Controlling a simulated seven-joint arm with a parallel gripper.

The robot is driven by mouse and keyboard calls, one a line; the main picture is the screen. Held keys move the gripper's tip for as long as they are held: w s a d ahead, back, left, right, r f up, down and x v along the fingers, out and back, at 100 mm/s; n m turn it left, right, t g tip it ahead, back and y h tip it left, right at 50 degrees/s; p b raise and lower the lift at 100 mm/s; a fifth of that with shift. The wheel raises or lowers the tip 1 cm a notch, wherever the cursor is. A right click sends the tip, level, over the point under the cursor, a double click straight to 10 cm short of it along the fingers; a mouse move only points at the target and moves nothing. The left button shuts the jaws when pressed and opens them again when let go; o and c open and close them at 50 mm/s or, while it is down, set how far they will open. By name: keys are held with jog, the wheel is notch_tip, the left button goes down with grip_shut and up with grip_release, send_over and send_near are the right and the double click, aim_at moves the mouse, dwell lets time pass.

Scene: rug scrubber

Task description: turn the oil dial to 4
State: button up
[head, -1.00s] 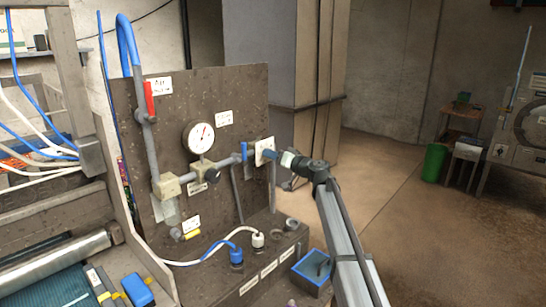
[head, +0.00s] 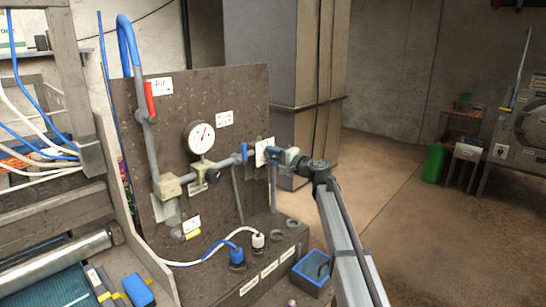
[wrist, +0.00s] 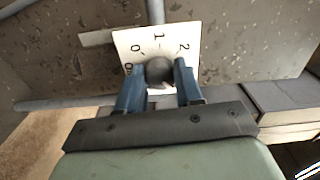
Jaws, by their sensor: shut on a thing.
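The oil dial is a dark round knob (wrist: 159,71) on a white square plate (wrist: 130,40), which also shows on the right side of the panel in the head view (head: 260,151). In the wrist view the figures 0, 1 and 2 can be read along the plate's upper part. The rest of the scale and any pointer are hidden by the knob and fingers. My gripper (wrist: 158,82) has its blue fingers on either side of the knob and is shut on it. In the head view my gripper (head: 271,155) reaches the plate from the right.
The brown panel (head: 225,90) carries a round gauge (head: 199,137), grey pipes and a red-handled valve (head: 149,98). Below are a ledge with a blue plug (head: 236,256) and a white plug (head: 258,240), and an open blue box (head: 312,268).

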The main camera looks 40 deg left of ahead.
jog(key=shift+m, duration=1.1)
jog(key=o, duration=1)
jog(key=shift+o, duration=0.2)
jog(key=d, duration=1.4)
